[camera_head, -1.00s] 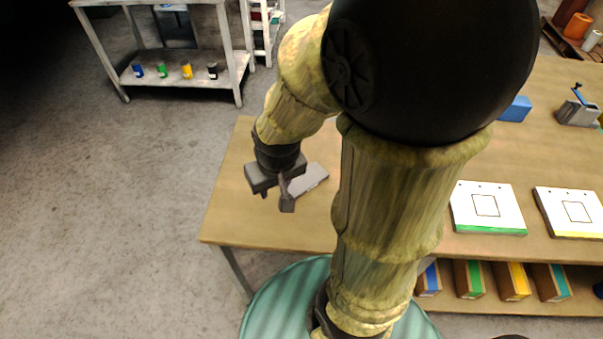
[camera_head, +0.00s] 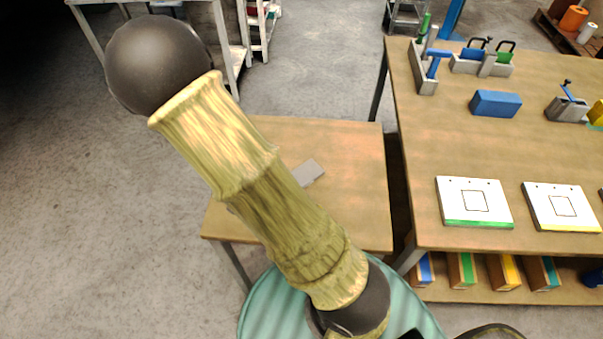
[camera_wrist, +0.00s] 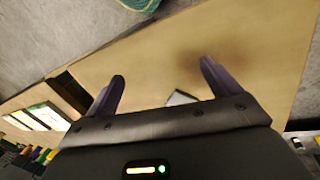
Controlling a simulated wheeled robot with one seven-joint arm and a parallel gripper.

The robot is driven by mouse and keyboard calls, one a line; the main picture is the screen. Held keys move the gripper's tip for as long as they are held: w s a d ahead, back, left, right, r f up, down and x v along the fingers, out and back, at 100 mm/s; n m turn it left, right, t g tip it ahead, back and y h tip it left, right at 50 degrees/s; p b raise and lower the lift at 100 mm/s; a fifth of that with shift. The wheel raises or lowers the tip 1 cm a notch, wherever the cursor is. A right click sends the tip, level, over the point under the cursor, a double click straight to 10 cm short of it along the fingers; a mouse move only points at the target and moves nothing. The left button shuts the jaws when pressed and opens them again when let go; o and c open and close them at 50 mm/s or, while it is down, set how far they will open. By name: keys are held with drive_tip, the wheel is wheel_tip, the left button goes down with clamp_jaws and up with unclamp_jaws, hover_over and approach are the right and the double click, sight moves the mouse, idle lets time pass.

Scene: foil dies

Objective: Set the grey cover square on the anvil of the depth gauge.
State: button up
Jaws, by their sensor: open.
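A flat grey piece (camera_head: 308,173) lies on the smaller wooden table, partly behind my arm in the head view. It looks like the grey cover, but I cannot tell for sure. In the wrist view a small grey shape (camera_wrist: 180,97) shows just beyond the gripper's body, between the fingers. My gripper (camera_wrist: 162,82) is open and empty above the table, its two fingers well apart. My arm hides it in the head view. I cannot make out for certain which thing is the depth gauge or its anvil.
The smaller table (camera_head: 350,220) is mostly bare. A gap parts it from the larger table (camera_head: 440,130). That one holds a blue block (camera_head: 496,103), a grey fixture with a blue handle (camera_head: 567,106), other fixtures at the back, and white plates (camera_head: 475,202). Boxes stand below.

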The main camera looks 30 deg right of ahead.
drive_tip(key=w+r+m+t+h+p, duration=0.2)
drive_tip(key=w+m+h, duration=0.4)
drive_tip(key=w, duration=0.3)
drive_tip(key=shift+d+r+m+t+h+p, duration=0.2)
drive_tip(key=shift+d+m+t+h+p, duration=0.25)
drive_tip(key=shift+t+p, duration=0.5)
drive_tip(key=shift+f, duration=0.1)
drive_tip(key=p+x, duration=0.2)
drive_tip(key=x, duration=0.9)
drive_tip(key=shift+d+f, duration=0.25)
drive_tip(key=shift+d, duration=0.1)
drive_tip(key=shift+d+f, duration=0.15)
drive_tip(key=shift+d, duration=0.05)
